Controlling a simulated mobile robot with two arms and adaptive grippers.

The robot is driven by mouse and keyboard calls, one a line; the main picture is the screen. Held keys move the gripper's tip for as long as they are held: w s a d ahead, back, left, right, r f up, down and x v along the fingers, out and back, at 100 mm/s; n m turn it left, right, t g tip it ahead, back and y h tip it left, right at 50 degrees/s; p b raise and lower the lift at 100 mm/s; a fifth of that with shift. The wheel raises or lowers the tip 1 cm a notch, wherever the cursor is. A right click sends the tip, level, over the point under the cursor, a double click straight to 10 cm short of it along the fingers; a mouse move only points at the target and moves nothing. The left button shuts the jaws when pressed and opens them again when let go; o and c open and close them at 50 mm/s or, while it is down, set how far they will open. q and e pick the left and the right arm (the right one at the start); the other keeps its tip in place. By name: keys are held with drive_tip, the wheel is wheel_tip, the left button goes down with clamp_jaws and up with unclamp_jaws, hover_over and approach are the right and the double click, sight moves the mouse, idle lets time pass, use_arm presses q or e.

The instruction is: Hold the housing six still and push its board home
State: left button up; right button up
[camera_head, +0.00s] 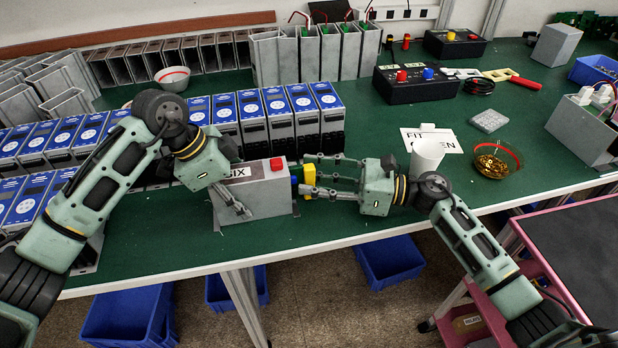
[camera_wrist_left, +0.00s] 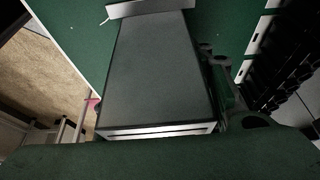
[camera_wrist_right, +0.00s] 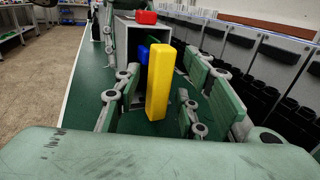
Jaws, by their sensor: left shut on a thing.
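Housing six (camera_head: 262,200) is a grey box labelled SIX on the green table, with a red block (camera_head: 277,164) on top. My left gripper (camera_head: 241,188) is shut across it. The housing (camera_wrist_left: 155,70) fills the left wrist view; the far finger is partly hidden. At its open right end the green board (camera_head: 297,174) shows, with a blue part (camera_wrist_right: 143,77) and a yellow block (camera_wrist_right: 160,82) sticking out. My right gripper (camera_head: 304,174) faces that end, its fingers apart on either side of the yellow block, with gaps visible. The board's inner part is hidden inside the housing.
Blue-fronted units (camera_head: 307,118) stand in a row close behind the housing. The table's front edge is close in front of the housing.

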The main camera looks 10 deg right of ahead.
drive_tip(key=v, duration=1)
drive_tip(key=shift+s+d, duration=0.1)
drive_tip(key=shift+d, duration=0.25)
